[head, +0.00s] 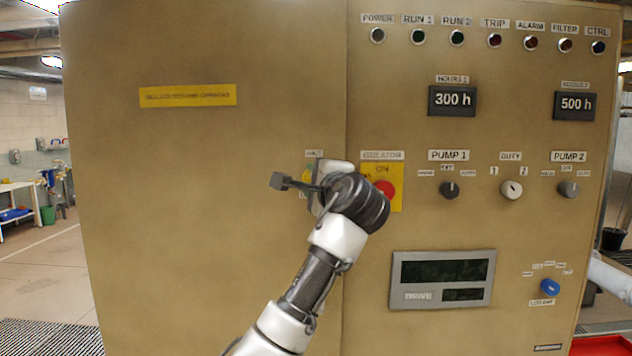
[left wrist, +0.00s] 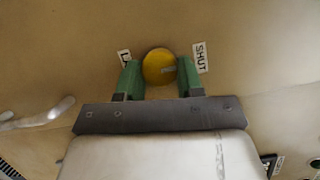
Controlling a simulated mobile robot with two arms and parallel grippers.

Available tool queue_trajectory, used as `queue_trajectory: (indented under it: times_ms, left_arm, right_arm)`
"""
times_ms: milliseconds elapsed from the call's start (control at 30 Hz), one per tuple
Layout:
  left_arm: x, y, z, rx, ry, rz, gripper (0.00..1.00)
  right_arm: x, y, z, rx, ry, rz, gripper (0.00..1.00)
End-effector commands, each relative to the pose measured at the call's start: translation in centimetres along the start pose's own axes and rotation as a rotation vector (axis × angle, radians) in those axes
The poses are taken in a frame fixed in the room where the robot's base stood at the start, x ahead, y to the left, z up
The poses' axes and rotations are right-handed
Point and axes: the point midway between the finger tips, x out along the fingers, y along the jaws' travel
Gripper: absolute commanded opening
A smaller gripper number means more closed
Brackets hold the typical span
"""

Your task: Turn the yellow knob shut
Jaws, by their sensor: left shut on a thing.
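The yellow knob (left wrist: 158,67) is a round cap on the tan cabinet face, with a small grey mark pointing roughly right, towards the SHUT label (left wrist: 199,57). Another label (left wrist: 124,60) on its left is partly hidden by a finger. My left gripper (left wrist: 157,75) has its two green fingers on either side of the knob and is shut on it. In the head view my left gripper (head: 317,180) is against the cabinet, and my wrist hides most of the knob. My right gripper is not in view.
Right of my wrist is a yellow isolator plate with a red knob (head: 385,189). Further right are pump selector knobs (head: 450,189), a drive display (head: 443,279) and a blue knob (head: 550,287). The cabinet face (head: 200,220) left of the gripper is flat and clear below a yellow label.

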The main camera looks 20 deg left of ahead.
Motion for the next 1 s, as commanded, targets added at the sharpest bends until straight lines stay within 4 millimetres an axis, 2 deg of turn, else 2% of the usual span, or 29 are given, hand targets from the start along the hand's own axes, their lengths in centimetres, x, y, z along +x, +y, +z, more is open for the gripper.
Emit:
queue_trajectory:
  times_ms: [500, 533, 700, 1000]
  left_arm:
    - [0.03, 0.05, 0.01, -0.02, -0.001, 0.01, 0.14]
    - [0.03, 0.05, 0.01, -0.02, 0.0, 0.01, 0.39]
    - [0.02, 0.04, 0.01, -0.019, 0.0, 0.009, 0.63]
    - [-0.26, 0.07, -0.03, -0.019, 0.001, 0.007, 0.63]
  right_arm:
    - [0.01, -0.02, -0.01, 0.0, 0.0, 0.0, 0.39]
    - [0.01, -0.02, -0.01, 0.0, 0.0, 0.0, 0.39]
    - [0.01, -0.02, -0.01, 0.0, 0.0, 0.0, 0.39]
    - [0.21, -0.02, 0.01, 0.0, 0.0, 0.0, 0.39]
